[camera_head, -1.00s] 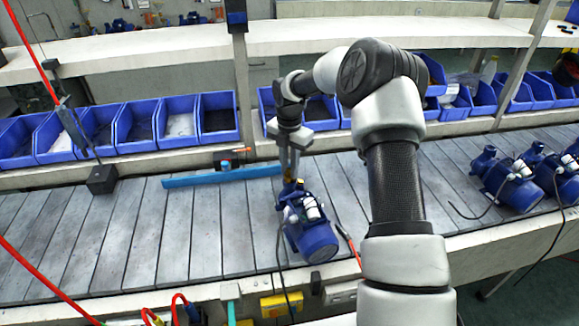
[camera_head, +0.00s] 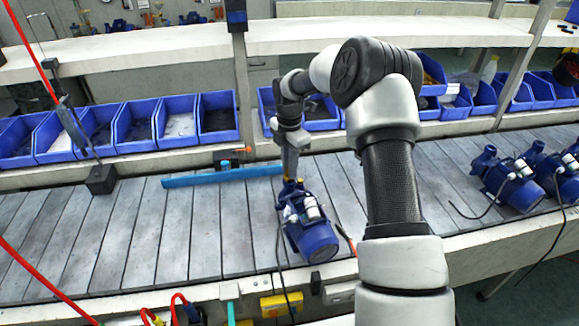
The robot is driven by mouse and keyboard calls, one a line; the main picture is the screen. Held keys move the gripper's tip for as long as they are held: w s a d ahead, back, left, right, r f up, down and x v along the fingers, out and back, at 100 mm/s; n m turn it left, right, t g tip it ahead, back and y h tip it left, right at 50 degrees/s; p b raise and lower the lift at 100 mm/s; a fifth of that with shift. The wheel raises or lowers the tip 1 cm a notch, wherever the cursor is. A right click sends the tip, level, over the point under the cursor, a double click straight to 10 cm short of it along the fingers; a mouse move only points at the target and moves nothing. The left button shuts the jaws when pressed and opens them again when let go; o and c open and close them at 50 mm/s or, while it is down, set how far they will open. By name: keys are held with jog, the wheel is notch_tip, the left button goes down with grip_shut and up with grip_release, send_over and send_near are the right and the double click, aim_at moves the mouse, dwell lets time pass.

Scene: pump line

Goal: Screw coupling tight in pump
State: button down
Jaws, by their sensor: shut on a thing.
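A blue pump (camera_head: 312,238) stands on the slatted conveyor, its round motor end toward me. My gripper (camera_head: 290,176) points down at the top of this pump's far end, at its port. The gripper is shut on the coupling (camera_head: 289,182), a small yellowish piece at the port, mostly hidden by the fingers. How deep the coupling sits in the port is too small to tell.
A blue bar (camera_head: 222,177) lies on the conveyor left of the pump. Several blue pumps (camera_head: 515,188) stand to the right. Blue bins (camera_head: 180,125) line the back. A red-handled tool (camera_head: 346,239) lies right of the pump. The conveyor's left part (camera_head: 110,235) is clear.

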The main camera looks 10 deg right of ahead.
jog(key=shift+m, duration=1.4)
jog(key=shift+f, duration=0.1)
jog(key=shift+m+b, duration=0.4)
jog(key=shift+m, duration=1.3)
jog(key=m, duration=0.3)
jog(key=shift+m, duration=0.3)
jog(key=c, duration=1.7)
grip_release()
